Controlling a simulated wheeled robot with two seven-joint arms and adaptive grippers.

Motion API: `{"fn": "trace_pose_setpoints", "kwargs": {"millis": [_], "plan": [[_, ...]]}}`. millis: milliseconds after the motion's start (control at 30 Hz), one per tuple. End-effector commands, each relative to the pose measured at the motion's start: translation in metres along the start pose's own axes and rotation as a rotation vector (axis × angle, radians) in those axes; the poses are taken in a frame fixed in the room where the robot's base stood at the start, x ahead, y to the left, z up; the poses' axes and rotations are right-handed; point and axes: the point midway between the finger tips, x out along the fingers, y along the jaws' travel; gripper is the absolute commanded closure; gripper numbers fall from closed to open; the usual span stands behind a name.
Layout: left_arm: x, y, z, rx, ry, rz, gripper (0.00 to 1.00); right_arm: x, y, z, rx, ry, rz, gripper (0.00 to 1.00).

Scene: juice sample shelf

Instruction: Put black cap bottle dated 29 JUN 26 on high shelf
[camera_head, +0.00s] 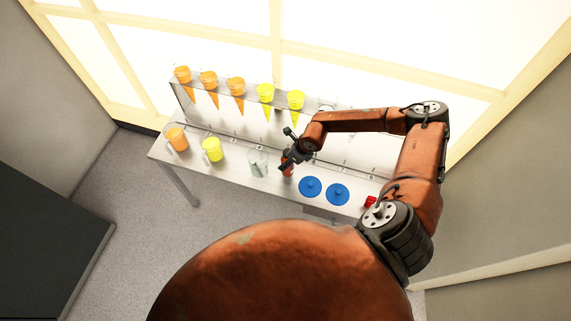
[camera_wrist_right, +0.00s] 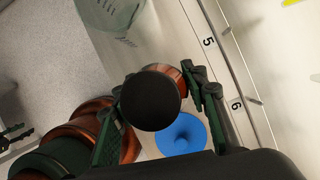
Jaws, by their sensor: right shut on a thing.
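A bottle with a round black cap (camera_wrist_right: 150,98) sits between the fingers of my right gripper (camera_wrist_right: 157,105), seen from above in the right wrist view. Reddish-brown bottle sides show beside the cap. In the head view my right gripper (camera_head: 289,160) is over the white table (camera_head: 230,170), shut on the reddish bottle (camera_head: 288,170). I cannot tell whether its base touches the table. No date is readable. A raised shelf (camera_head: 226,98) runs along the back of the table, partly hidden by my right arm.
Several orange and yellow funnels (camera_head: 236,86) stand along the raised shelf. An orange jug (camera_head: 175,138), a yellow jug (camera_head: 212,150) and a clear jug (camera_head: 258,161) stand left of my gripper. Two blue discs (camera_head: 310,187) and a red object (camera_head: 371,202) lie to the right.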

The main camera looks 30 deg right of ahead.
Motion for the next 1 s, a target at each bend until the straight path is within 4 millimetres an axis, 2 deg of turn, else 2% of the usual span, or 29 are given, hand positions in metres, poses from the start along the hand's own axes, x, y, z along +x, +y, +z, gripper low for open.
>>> {"fn": "trace_pose_setpoints", "kwargs": {"millis": [167,367,733,767,1000], "plan": [[-0.001,0.0,0.0,0.0,0.0,0.0,0.6,0.012,-0.001,0.005,-0.001,-0.002,0.0,0.92],[0.0,0.0,0.001,0.0,-0.001,0.0,0.6,0.036,-0.002,-0.008,0.001,0.0,0.0,0.92],[0.002,0.0,0.001,0.0,-0.001,0.0,0.6,0.041,-0.002,-0.01,0.0,-0.001,-0.001,0.92],[0.001,0.0,0.001,0.0,-0.001,0.0,0.6,0.04,-0.002,-0.01,0.0,0.0,-0.001,0.57],[0.001,0.0,0.001,0.0,-0.001,0.0,0.6,0.04,-0.002,-0.01,0.0,0.0,-0.001,0.42]]}}
